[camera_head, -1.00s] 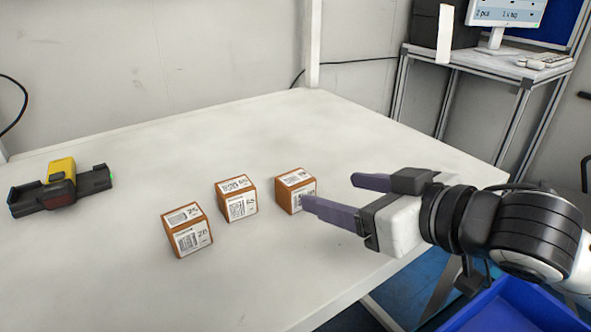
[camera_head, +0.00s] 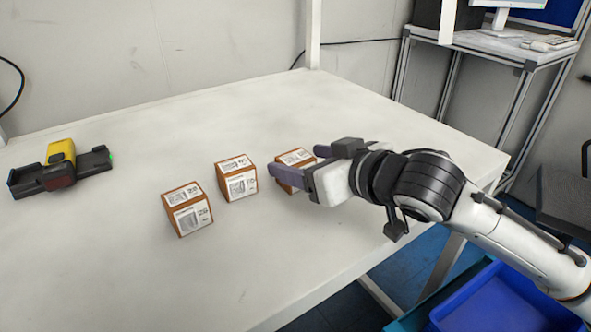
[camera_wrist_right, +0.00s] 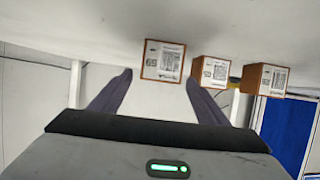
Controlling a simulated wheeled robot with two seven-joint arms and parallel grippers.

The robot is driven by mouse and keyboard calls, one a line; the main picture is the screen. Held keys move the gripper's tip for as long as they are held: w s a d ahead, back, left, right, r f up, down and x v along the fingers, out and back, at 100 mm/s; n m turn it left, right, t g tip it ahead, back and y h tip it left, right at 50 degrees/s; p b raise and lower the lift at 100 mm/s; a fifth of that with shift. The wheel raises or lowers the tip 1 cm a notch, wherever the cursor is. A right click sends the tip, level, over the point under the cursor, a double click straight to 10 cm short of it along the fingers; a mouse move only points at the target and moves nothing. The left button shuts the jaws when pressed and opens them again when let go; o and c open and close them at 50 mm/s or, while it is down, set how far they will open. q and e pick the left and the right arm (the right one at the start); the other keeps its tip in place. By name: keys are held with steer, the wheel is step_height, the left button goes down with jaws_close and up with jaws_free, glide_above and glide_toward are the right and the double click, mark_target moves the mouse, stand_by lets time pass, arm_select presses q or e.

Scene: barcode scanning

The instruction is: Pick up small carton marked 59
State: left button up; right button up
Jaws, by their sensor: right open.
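The carton at the right of the row (camera_head: 296,157) is a small orange-brown box with white labels. It lines up between my right fingertips in the right wrist view (camera_wrist_right: 163,62), where its upside-down label looks like 59, though the print is small. My right gripper (camera_head: 295,161) is open, its fingers reaching to either side of this carton. The near finger hides part of the carton's front in the head view. I cannot tell whether either finger touches it. The gripper also shows in the right wrist view (camera_wrist_right: 159,77). My left gripper is out of view.
Two similar cartons, a middle one (camera_head: 237,180) and a left one (camera_head: 188,210), stand to the left on the white table (camera_head: 110,270). A black and yellow scanner device (camera_head: 60,168) lies at the far left. A blue bin (camera_head: 500,300) is below at right.

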steer(key=c, duration=1.2)
